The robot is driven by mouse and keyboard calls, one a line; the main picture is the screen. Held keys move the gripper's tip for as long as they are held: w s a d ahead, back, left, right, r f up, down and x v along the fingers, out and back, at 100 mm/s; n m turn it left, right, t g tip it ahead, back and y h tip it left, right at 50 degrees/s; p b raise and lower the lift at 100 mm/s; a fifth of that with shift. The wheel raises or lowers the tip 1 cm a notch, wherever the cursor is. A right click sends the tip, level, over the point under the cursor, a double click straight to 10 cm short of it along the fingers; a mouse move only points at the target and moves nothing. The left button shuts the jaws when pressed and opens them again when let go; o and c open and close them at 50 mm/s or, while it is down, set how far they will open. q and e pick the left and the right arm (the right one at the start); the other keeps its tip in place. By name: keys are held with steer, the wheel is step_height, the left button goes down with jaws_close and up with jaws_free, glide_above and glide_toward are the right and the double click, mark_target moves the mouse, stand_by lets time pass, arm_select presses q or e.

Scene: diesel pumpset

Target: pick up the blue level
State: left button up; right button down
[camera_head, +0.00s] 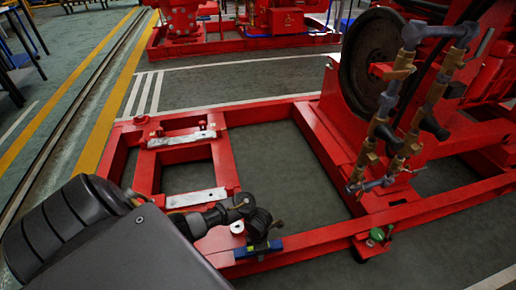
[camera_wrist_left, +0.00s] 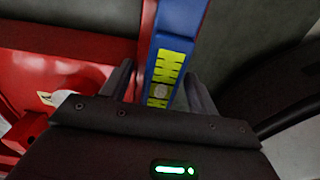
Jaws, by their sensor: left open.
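The blue level (camera_head: 273,246) lies along the red frame's front beam in the head view, partly hidden by my left gripper (camera_head: 260,240). In the left wrist view the blue level (camera_wrist_left: 182,22) runs up the picture, with yellow-green marked faces and a small round vial area. My left gripper (camera_wrist_left: 160,88) is open there, with one dark finger on each side of the level. The level lies between the fingers or just beyond their tips; I cannot tell the exact depth, and I see no clear contact. My right gripper is in neither view.
The red pumpset frame (camera_head: 330,237) has open bays and pale metal strips (camera_head: 197,198). A large dark flywheel (camera_head: 372,62) and brass-jointed pipes (camera_head: 400,75) rise at the right. A green-topped part (camera_head: 377,235) sits right of the level.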

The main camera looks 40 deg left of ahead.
arm_select(q)
jaws_close()
stand_by(0.5)
